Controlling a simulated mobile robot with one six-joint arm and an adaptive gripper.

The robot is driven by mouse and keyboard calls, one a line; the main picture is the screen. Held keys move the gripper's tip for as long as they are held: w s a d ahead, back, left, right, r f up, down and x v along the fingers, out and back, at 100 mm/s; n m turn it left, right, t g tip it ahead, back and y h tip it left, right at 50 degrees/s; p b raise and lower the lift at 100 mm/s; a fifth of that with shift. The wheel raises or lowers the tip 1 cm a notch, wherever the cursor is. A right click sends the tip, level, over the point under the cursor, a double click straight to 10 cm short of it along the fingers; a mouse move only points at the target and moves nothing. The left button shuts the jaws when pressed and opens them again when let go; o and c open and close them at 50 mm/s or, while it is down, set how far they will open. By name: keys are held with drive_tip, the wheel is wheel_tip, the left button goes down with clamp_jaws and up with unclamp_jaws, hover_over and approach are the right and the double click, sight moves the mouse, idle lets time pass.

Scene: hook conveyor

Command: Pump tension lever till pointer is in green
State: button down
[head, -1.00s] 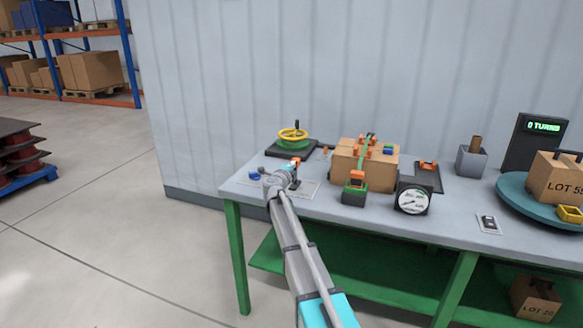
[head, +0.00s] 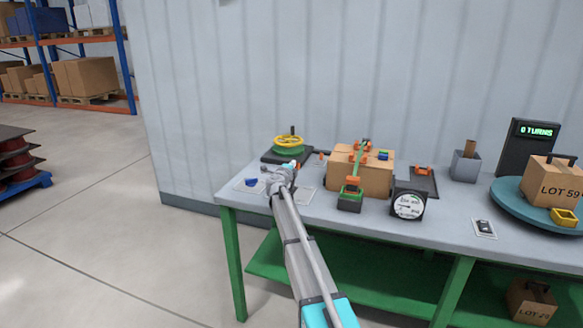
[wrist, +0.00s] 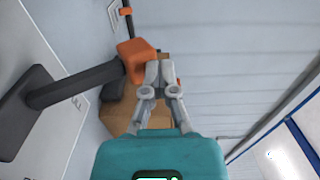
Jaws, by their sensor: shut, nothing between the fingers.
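In the wrist view a dark lever (wrist: 75,85) with an orange grip (wrist: 136,60) rises from a black base (wrist: 25,112). My gripper (wrist: 160,68) is shut and empty, its fingertips right beside the orange grip; I cannot tell if they touch. In the head view my gripper (head: 290,168) is above the table's left part and hides most of the lever. The round white gauge (head: 408,206) stands front right of the strapped box; its pointer and green zone are too small to read.
A blue turntable (head: 510,202) with a carton is at the right. The wall closes off the back.

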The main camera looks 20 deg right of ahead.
drive_tip(key=shift+w+d, duration=0.15)
drive_tip(key=shift+w, duration=0.05)
idle(0.3)
drive_tip(key=shift+s+r, duration=0.1)
drive_tip(key=shift+s+a+r+p, duration=0.3)
drive_tip(key=shift+s+a+p, duration=0.1)
drive_tip(key=shift+p, duration=0.15)
drive_tip(key=s+a+r+p, duration=0.6)
drive_tip(key=s, duration=0.3)
drive_tip(key=shift+a+r, duration=0.15)
drive_tip(key=shift+a, duration=0.15)
drive_tip(key=shift+a, duration=0.1)
idle(0.9)
